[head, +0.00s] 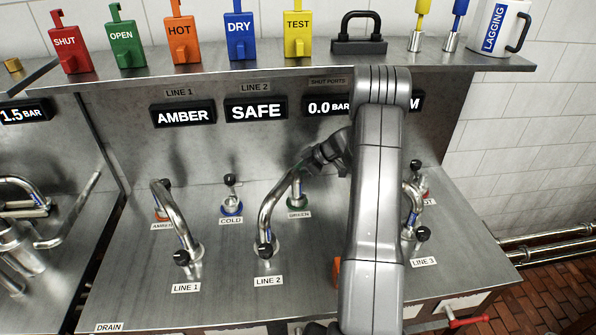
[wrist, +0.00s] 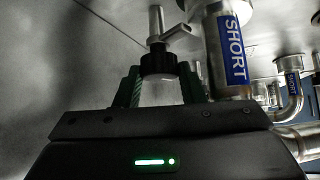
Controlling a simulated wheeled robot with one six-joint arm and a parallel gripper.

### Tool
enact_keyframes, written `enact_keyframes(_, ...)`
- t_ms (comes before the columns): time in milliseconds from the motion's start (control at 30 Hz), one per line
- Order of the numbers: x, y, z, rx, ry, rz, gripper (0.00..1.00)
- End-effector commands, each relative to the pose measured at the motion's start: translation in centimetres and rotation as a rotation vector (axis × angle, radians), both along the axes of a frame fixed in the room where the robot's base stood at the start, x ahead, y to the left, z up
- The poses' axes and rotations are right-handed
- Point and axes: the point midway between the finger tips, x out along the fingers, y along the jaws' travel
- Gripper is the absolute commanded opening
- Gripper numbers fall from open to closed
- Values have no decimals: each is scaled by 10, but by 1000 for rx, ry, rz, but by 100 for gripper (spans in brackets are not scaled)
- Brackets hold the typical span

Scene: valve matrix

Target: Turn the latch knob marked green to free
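The latch knob marked green shows in the head view as a metal stem (head: 297,190) on a green base, above a GREEN label (head: 299,214). Its top is hidden by my gripper (head: 312,163), which reaches in from the right. In the wrist view, a black knob (wrist: 158,63) on a metal stem lies ahead, between the fingertip directions of my gripper (wrist: 163,80).
The LINE 2 spout (head: 275,205) curves close to the left of the green knob. In the wrist view, a pipe marked SHORT (wrist: 228,55) stands just beside the right finger. The COLD knob (head: 231,195) is farther left. A shelf (head: 210,79) with coloured tags runs above.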

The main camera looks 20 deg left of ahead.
Motion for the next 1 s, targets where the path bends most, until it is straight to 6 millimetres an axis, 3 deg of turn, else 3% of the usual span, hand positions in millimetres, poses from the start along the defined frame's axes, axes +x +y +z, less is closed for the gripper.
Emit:
enact_keyframes(500, 3, 1, 1, 2, -1, 247, 13)
enact_keyframes(833, 3, 1, 1, 1, 0, 265, 13)
enact_keyframes(867, 3, 1, 1, 1, 0, 265, 38)
enact_keyframes(900, 3, 1, 1, 1, 0, 265, 45)
enact_keyframes(1000, 3, 1, 1, 0, -1, 265, 45)
